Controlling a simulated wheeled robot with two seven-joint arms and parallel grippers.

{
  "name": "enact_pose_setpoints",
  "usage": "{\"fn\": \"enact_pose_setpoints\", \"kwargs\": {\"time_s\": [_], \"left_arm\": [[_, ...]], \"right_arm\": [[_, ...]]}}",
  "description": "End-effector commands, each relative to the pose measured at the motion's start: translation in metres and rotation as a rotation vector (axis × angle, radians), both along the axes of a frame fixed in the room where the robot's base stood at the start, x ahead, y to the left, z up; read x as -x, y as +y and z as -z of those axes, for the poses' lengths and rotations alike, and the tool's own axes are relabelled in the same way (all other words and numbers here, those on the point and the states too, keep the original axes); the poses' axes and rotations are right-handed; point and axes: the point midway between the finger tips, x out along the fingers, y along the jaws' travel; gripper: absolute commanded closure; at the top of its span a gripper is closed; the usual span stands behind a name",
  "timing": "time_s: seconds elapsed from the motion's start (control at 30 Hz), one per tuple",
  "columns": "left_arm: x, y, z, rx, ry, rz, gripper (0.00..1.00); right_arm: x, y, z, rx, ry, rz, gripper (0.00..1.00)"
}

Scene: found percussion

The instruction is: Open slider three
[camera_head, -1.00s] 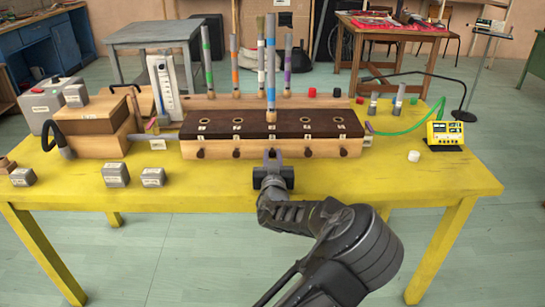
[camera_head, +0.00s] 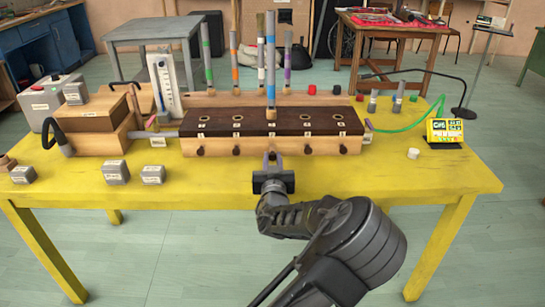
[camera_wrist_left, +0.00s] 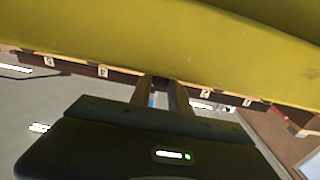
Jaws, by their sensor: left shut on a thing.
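A long wooden box with a dark top (camera_head: 218,126) stands on the yellow table (camera_head: 420,177). Its front has a row of dark slider knobs, such as the far left one (camera_head: 200,152) and one to the right of centre (camera_head: 307,149). The wrist view shows the gripper fingers (camera_wrist_left: 160,94) close together at the box front, with labels 4 and 2 on either side. My right gripper is not in view.
A blue-banded grey tube (camera_head: 270,65) stands upright over the middle of the box. More banded tubes stand behind. Wooden blocks (camera_head: 92,112) are at left, a yellow meter (camera_head: 445,132) at right. The table's front strip is mostly clear.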

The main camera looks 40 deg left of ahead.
Motion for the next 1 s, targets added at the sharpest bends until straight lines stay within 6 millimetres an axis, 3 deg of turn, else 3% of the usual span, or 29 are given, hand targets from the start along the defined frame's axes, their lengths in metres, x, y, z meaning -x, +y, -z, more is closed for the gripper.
{"fn": "enact_pose_setpoints", "kwargs": {"time_s": [0.07,0.1,0.33,0.73,1.0], "left_arm": [[0.000,0.000,0.000,-0.001,-0.001,0.001,1.00],[0.000,0.000,0.000,-0.001,-0.001,0.001,0.76],[0.000,0.000,0.000,-0.001,-0.001,0.000,0.57],[0.005,-0.005,0.000,0.001,-0.001,0.001,0.56],[0.037,-0.029,0.000,0.002,0.000,0.002,0.56]], "right_arm": [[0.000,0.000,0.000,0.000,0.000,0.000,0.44],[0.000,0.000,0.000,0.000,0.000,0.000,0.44],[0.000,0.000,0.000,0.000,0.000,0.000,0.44],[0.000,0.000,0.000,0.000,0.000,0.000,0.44],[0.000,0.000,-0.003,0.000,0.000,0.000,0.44]]}}
